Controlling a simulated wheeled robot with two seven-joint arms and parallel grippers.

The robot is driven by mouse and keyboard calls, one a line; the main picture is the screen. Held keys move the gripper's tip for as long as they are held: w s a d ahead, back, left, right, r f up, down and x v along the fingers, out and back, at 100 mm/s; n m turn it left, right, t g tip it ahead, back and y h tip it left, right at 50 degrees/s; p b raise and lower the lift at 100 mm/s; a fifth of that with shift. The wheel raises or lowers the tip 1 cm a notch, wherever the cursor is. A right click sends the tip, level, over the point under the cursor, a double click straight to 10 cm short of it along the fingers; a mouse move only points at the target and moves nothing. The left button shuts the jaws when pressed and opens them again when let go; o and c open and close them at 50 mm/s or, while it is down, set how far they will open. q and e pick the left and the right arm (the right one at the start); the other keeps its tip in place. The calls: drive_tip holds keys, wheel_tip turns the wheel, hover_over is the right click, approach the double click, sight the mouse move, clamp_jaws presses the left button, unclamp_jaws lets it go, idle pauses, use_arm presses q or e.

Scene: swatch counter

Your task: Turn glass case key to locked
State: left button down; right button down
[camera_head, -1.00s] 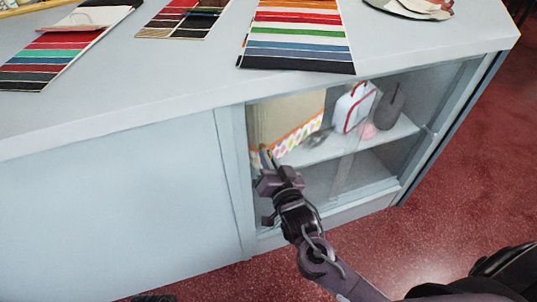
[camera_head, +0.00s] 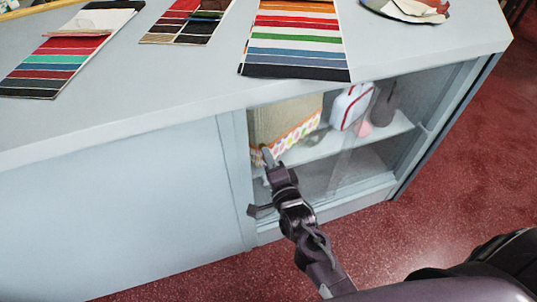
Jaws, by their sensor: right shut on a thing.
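The glass case (camera_head: 350,172) is a glazed section in the front of the pale counter, with a shelf inside. My right gripper (camera_head: 267,157) reaches up from the bottom to the case's left part, close to the left frame post. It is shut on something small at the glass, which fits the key. The key itself is hidden by the fingers, so its angle cannot be told. My left gripper is not in view.
The counter top (camera_head: 190,85) carries striped swatch cards (camera_head: 295,40) and a round dish (camera_head: 408,10) at its back edge. Behind the glass are a patterned box (camera_head: 285,120), a white bag with red trim (camera_head: 350,105) and a dark object. Red floor (camera_head: 440,190) is clear at right.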

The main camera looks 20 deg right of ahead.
drive_tip(key=shift+r+m, duration=0.1)
drive_tip(key=shift+m, duration=0.4)
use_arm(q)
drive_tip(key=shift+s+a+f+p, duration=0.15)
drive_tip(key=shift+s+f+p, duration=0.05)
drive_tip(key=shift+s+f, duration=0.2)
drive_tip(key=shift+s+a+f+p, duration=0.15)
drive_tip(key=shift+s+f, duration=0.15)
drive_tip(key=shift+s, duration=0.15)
use_arm(e)
drive_tip(key=shift+m, duration=0.5)
drive_tip(key=c, duration=1.6)
unclamp_jaws()
drive_tip(key=shift+s+d, duration=0.15)
drive_tip(key=shift+s, duration=3.75)
